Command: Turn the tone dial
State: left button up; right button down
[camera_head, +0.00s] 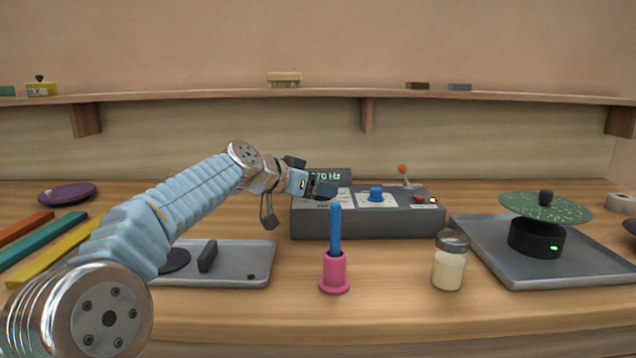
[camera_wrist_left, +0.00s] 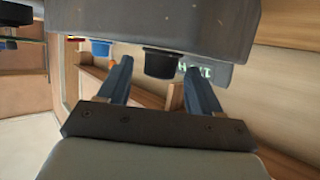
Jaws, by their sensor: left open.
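The grey tone box (camera_head: 410,222) stands on the bench with a lit display (camera_head: 326,175) reading in Hz, its first digit covered. A dark knob (camera_head: 326,190) sits on its left white scale, and a blue knob (camera_head: 376,194) on the right one. My left gripper (camera_head: 308,187) is at the left end of the box, partly hiding that scale. In the left wrist view the open fingers (camera_wrist_left: 157,75) stand either side of the dark knob (camera_wrist_left: 160,60), with gaps showing; I cannot tell whether either touches it. The blue knob (camera_wrist_left: 100,48) lies outside them. My right gripper is not in view.
A pink holder (camera_head: 335,272) with an upright blue handle and a lidded jar (camera_head: 449,268) stand in front of the box. A grey tray (camera_head: 540,276) with a black base and green disc is at right. Another tray (camera_head: 238,262) lies under my arm. A shelf (camera_head: 230,97) runs behind.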

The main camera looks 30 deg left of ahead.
pick_arm(q)
jog(key=shift+w+d+f, duration=0.1)
jog(key=shift+w+f, duration=0.05)
jog(key=shift+w, duration=0.2)
jog(key=c, duration=1)
jog(key=shift+f+m+h+b, duration=0.2)
jog(key=shift+m+h+b, duration=0.5)
jog(key=shift+h, duration=0.1)
jog(key=shift+c, duration=0.2)
jog(key=shift+w+a+r+m+g+h, duration=0.1)
jog(key=shift+a+r+m+g+h, duration=0.1)
jog(key=shift+m+g+h, duration=0.35)
jog(key=shift+a+m+g+h+p, duration=0.15)
jog(key=shift+m+g+h+p, duration=0.35)
jog(key=shift+m+h, duration=0.55)
jog(key=shift+m+g+h, duration=0.45)
jog(key=shift+m+h, duration=0.25)
